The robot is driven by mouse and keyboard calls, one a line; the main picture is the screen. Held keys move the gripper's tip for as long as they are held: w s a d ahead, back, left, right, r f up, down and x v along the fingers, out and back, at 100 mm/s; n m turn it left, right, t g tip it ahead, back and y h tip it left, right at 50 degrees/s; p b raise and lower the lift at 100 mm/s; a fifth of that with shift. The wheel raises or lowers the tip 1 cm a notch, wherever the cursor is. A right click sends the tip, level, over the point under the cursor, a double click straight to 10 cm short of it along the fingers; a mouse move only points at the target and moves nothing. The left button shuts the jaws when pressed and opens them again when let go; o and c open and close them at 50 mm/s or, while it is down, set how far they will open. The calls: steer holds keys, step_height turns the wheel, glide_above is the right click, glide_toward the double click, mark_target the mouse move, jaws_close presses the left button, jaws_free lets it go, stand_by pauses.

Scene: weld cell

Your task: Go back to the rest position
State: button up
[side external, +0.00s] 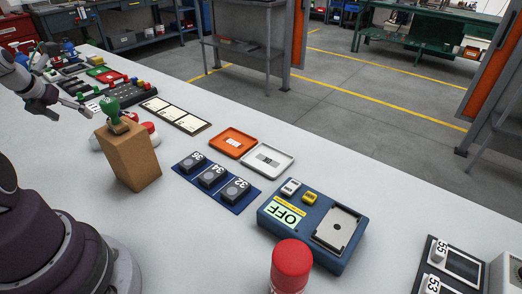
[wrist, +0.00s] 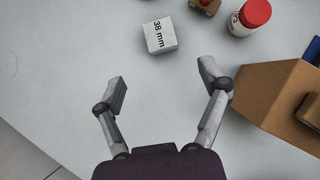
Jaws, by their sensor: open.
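My gripper (side external: 72,114) is at the far left of the side view, above the table and left of the brown block. In the wrist view, my gripper (wrist: 163,77) has its two fingers spread wide with nothing between them. A white cube marked "38 mm" (wrist: 160,36) lies just beyond the fingertips. The brown block (wrist: 270,88) stands to the right of the right finger; it also shows in the side view (side external: 135,158), with a green-handled object (side external: 112,108) on top.
A red-lidded jar (wrist: 248,18) stands near the brown block. A red-capped container (side external: 291,265) is at the front.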

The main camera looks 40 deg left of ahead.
steer(key=w+d+r+m, duration=0.1)
steer(key=d+r+m, duration=0.2)
steer(key=m, duration=0.2)
steer(key=w+d+r+m, duration=0.1)
steer(key=d+r+m, duration=0.2)
steer(key=m, duration=0.2)
steer(key=w+d+r+m, duration=0.1)
steer(key=d+r+m, duration=0.2)
steer(key=m, duration=0.3)
steer(key=shift+w+d+r, duration=0.1)
steer(key=shift+w+d, duration=0.1)
steer(key=shift+d, duration=0.15)
steer(key=d+m, duration=0.1)
steer(key=m, duration=0.1)
steer(key=d+m, duration=0.2)
steer(key=w+d+m+h, duration=0.1)
steer(key=shift+w+d+r+m, duration=0.1)
steer(key=shift+d+r+m, duration=0.3)
steer(key=s+d+m+h, duration=0.1)
steer(key=d+m, duration=0.7)
steer(key=m, duration=0.3)
steer(key=s+d+m+h, duration=0.2)
steer(key=d+m, duration=0.6)
steer(key=m, duration=0.3)
steer(key=shift+s+f+m+t+h, duration=0.25)
steer(key=shift+m+t+h, duration=0.05)
steer(key=shift+m+t, duration=0.1)
